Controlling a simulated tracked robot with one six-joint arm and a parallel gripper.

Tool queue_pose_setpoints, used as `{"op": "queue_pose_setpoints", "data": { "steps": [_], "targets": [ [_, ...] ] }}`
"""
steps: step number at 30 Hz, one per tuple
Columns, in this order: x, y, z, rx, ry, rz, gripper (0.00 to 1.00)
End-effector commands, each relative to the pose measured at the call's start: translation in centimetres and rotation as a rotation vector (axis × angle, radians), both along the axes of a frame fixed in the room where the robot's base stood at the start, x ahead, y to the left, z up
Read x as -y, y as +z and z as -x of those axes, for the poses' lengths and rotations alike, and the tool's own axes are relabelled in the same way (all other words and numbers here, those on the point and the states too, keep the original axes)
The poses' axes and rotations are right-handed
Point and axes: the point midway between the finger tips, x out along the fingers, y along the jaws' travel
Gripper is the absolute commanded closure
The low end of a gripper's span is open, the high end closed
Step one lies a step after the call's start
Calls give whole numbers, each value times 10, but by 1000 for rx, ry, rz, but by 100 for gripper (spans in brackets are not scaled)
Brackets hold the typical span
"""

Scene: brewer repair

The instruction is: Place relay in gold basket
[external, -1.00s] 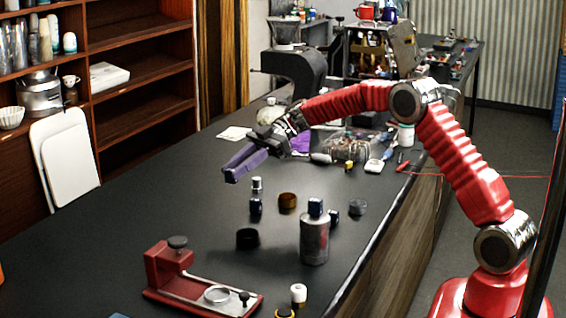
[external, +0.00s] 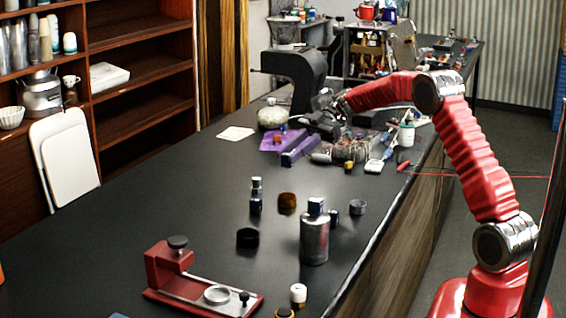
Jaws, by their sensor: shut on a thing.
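I cannot pick out the relay for certain. A round brown-gold cup (external: 287,201), which looks like the gold basket, stands on the bench nearer the camera than my gripper and apart from it.
Near the cup are a dark bottle (external: 256,200), a black cup (external: 248,238), a grey cup (external: 357,207) and a tall metal canister (external: 314,240). A red-and-silver stand (external: 178,275) is at the front. The left bench is clear.

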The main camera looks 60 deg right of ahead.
Motion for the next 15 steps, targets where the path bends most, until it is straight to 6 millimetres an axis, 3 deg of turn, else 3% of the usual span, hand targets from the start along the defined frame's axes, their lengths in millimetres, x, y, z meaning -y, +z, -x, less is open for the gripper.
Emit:
{"op": "queue_pose_setpoints", "data": {
  "steps": [8, 15],
  "targets": [
    [0, -5, 0, -2, -1, -1, 95],
    [0, -23, 0, -3, -1, -1, 95]
  ]
}}
